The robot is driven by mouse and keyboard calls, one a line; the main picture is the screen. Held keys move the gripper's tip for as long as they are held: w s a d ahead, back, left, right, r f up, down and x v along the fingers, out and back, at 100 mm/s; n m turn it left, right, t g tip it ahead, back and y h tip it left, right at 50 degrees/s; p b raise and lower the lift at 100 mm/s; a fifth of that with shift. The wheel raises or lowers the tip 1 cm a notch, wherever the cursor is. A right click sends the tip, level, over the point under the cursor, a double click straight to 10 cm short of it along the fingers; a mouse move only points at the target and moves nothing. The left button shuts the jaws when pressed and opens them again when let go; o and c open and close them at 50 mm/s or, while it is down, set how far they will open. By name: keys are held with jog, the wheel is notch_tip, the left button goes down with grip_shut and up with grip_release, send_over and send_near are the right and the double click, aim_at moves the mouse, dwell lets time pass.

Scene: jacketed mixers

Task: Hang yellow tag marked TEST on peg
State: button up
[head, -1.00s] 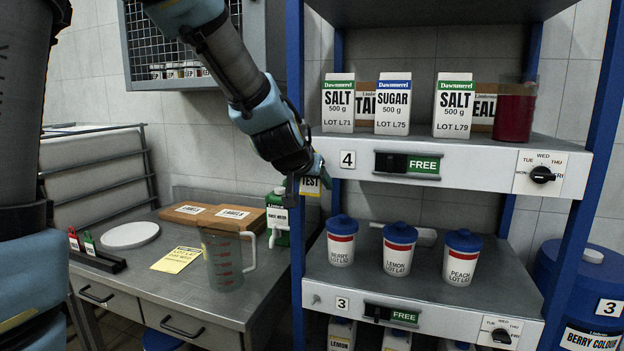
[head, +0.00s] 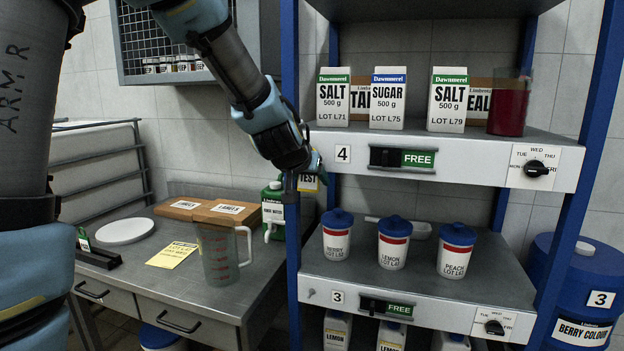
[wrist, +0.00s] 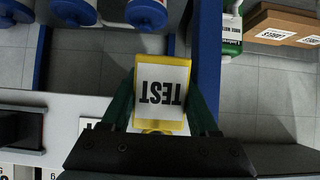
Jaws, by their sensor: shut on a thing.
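The yellow tag with a white face marked TEST (wrist: 160,92) is held between the two fingers of my gripper (wrist: 163,108) in the wrist view; its lettering appears upside down there. In the head view the tag (head: 309,184) hangs just below my gripper (head: 303,172), in front of the left blue post of the shelf rack and partly hidden by the gripper. A small grey peg-like piece (head: 311,293) sticks out at the left end of the lower shelf front marked 3. The matching spot on the shelf front marked 4 is hidden behind my gripper.
The upper shelf front (head: 460,165) is close right of my gripper, with a FREE slider and a day dial. Lidded jars (head: 393,244) stand on the lower shelf.

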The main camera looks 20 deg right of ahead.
jog(key=o, duration=1.4)
jog(key=v, duration=1.1)
jog(key=w+a+f+n+g+y, duration=0.1)
jog(key=a+f+n+y, duration=0.1)
jog(key=a+f, duration=0.6)
jog(key=w+a+f+n+g+y, duration=0.1)
jog(key=a+f+n+g+y, duration=0.15)
jog(key=a+f, duration=0.55)
jog(key=s+a+f+n+g+y, duration=0.1)
jog(key=s+a+f, duration=0.1)
jog(key=a, duration=0.5)
jog(key=s+a+f+n+g+y, duration=0.2)
jog(key=s+a, duration=0.3)
jog(key=a, duration=0.3)
jog(key=shift+s+f+b, duration=0.2)
jog(key=shift+f+b, duration=0.25)
jog(key=shift+f, duration=0.05)
jog(key=shift+a, duration=0.15)
